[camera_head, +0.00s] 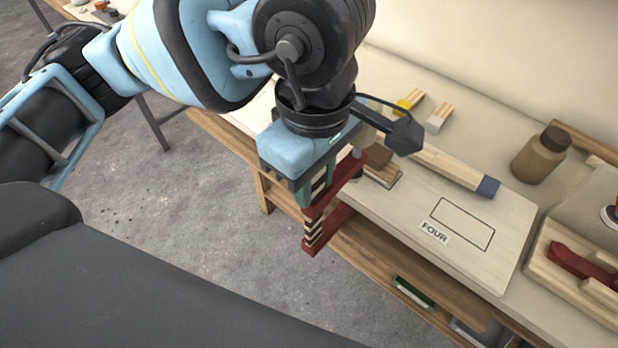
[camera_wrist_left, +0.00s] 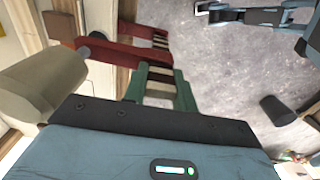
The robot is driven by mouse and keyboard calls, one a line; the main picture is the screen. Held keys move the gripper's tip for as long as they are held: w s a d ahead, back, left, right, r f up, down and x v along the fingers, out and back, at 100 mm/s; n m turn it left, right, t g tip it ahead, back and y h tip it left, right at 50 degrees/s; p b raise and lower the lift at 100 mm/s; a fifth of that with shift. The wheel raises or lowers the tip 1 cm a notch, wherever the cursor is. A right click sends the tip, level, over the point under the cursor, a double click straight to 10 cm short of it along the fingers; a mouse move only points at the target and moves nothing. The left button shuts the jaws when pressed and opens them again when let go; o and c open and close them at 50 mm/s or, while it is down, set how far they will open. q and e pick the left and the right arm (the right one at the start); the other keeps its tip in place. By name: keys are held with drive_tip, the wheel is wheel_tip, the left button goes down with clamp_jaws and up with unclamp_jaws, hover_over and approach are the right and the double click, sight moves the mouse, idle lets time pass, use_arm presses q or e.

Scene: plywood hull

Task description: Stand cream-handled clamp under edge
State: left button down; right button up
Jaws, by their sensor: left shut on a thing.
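The red clamp with a cream handle (camera_wrist_left: 42,85) is held by my left gripper (camera_head: 312,190). Its green fingers (camera_wrist_left: 160,85) are shut on the clamp's striped bar. In the head view the red jaws (camera_head: 328,230) point right toward the bench's front edge, one above the other. The lower jaw lies in front of or below the edge; I cannot tell whether the jaws are around it. The panel marked FOUR (camera_head: 470,262) lies along that edge and bears an outlined rectangle. My wrist hides much of the handle in the head view. My right gripper is not in view.
A brown block (camera_head: 379,160) sits on the panel near the clamp. A wooden bar with a blue end (camera_head: 487,187) lies behind. A brown bottle (camera_head: 541,158) and a wooden tray (camera_head: 545,265) with a red clamp stand right. A lower shelf (camera_head: 385,262) runs under the bench.

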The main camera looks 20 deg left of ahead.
sight(351, 144)
use_arm(q)
drive_tip(key=shift+w+d+b, duration=0.15)
drive_tip(key=shift+w+d, duration=0.1)
drive_tip(key=shift+w, duration=0.35)
drive_tip(key=shift+w+d+b, duration=0.15)
drive_tip(key=shift+w+d, duration=0.05)
drive_tip(key=shift+w, duration=0.35)
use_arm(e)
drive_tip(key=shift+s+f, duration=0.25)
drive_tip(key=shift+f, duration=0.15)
use_arm(q)
drive_tip(key=shift+w+d, duration=0.1)
drive_tip(key=shift+w, duration=0.15)
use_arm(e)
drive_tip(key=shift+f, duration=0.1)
use_arm(q)
drive_tip(key=shift+w+d+b, duration=0.3)
drive_tip(key=shift+w, duration=0.6)
drive_tip(key=shift+w+d, duration=0.2)
drive_tip(key=shift+w, duration=0.4)
drive_tip(key=shift+w+d, duration=0.2)
drive_tip(key=shift+w, duration=0.35)
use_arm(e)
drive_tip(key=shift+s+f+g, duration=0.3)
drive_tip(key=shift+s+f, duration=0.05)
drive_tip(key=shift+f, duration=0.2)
use_arm(q)
drive_tip(key=shift+w+b, duration=0.15)
drive_tip(key=shift+b, duration=0.15)
drive_tip(key=shift+d, duration=0.1)
